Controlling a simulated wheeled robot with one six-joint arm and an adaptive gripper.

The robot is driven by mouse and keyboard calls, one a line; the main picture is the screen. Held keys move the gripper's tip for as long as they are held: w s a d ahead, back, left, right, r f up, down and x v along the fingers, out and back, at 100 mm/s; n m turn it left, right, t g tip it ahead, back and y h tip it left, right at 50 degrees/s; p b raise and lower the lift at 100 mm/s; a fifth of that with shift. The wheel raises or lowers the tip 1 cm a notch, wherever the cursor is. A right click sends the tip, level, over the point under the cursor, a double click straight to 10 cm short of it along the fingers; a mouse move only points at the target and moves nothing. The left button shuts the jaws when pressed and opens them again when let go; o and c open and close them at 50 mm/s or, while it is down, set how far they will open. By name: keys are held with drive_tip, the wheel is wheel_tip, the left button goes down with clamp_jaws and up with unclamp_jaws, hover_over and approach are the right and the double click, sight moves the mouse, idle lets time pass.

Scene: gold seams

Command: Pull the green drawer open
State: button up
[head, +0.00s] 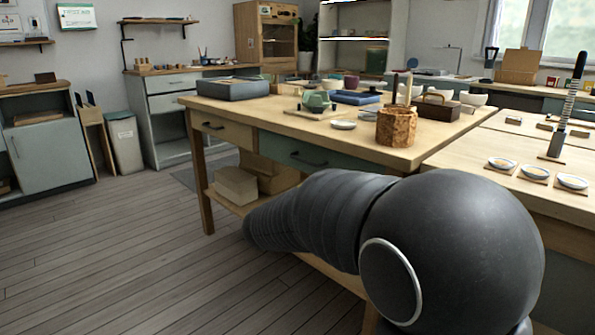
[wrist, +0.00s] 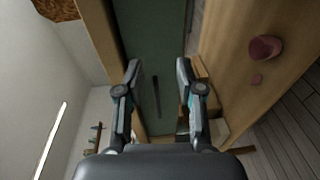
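The green drawer (head: 281,145) is in the front of the middle wooden table in the head view, and its front looks flush with the table. Its dark bar handle (head: 308,160) shows just above my arm. In the wrist view the green drawer front (wrist: 152,40) fills the middle, with the dark handle (wrist: 156,96) lying lengthwise between my fingers. My gripper (wrist: 158,68) is open, one finger on each side of the handle, and I see no contact. My gripper does not show in the head view, where my arm covers part of the table front.
The wooden table (head: 400,158) carries a bark-textured pot (head: 397,127) near its edge, a green teapot (head: 316,101) and a grey tray (head: 232,88). A plain wooden drawer (head: 222,130) is left of the green one. The left floor is clear.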

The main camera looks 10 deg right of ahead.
sight(303, 161)
drive_tip(key=w+a+f+n+t+y+b, duration=0.1)
drive_tip(key=w+a+f+n+t+y, duration=0.1)
drive_tip(key=w+a+n+t, duration=0.55)
drive_tip(key=w+d+m, duration=0.1)
drive_tip(key=w, duration=0.3)
drive_tip(key=w+d+r+m+g, duration=0.1)
drive_tip(key=w+d, duration=0.1)
drive_tip(key=w, duration=0.2)
drive_tip(key=w+d+r+m+g, duration=0.1)
drive_tip(key=w, duration=0.3)
drive_tip(key=shift+w+d+r+p, duration=0.15)
drive_tip(key=shift+d+r+p, duration=0.1)
drive_tip(key=shift+p, duration=0.1)
clamp_jaws()
